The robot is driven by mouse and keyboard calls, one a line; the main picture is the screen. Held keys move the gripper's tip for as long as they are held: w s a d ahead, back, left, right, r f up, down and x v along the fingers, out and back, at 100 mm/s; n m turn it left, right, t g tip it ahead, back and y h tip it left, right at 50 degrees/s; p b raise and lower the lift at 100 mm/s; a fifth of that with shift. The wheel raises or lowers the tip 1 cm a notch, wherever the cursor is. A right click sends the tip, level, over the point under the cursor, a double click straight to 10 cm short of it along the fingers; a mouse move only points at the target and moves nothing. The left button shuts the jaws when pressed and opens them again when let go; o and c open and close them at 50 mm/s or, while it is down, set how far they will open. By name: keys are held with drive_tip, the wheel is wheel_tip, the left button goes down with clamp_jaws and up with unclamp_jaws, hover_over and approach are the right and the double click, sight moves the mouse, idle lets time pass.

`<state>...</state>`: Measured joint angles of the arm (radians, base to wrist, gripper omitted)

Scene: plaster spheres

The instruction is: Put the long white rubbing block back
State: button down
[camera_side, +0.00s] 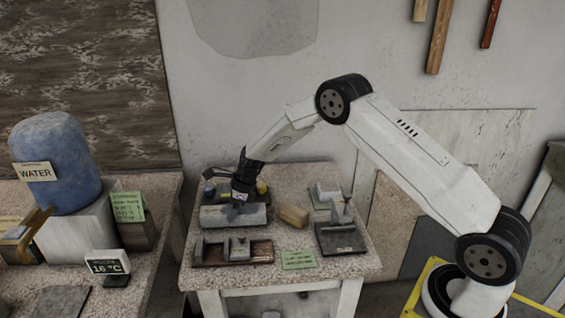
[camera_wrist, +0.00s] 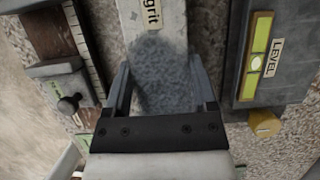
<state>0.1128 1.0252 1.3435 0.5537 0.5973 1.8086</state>
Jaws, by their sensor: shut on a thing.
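In the wrist view a long white block (camera_wrist: 151,22), with a tag reading "grit" and a mottled grey patch, runs between the fingers of my gripper (camera_wrist: 160,84). The gripper is shut on the block, a finger along each side. In the side view my gripper (camera_side: 240,197) points down over the table, at a long pale grey slab shape (camera_side: 215,217). I cannot tell there how much of that shape is the block, or whether the block touches what is below. The block's near end is hidden by the gripper in the wrist view.
A wooden rail with grey clamp parts (camera_side: 232,262) lies in front. A tan block (camera_side: 292,214), a dark holder (camera_side: 341,243) and a green note (camera_side: 298,260) are to the right. The wrist view shows a "LEVEL" device (camera_wrist: 262,55) at right and a ruled rail (camera_wrist: 55,28) at left.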

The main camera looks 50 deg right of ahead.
drive_tip(key=shift+w+f, duration=0.1)
drive_tip(key=shift+f, duration=0.15)
drive_tip(key=shift+f, duration=0.15)
unclamp_jaws()
drive_tip(key=shift+f, duration=0.1)
drive_tip(key=shift+r, duration=0.2)
drive_tip(key=v, duration=1.2)
drive_tip(key=shift+s+a, duration=0.1)
drive_tip(key=shift+s, duration=0.1)
idle(0.4)
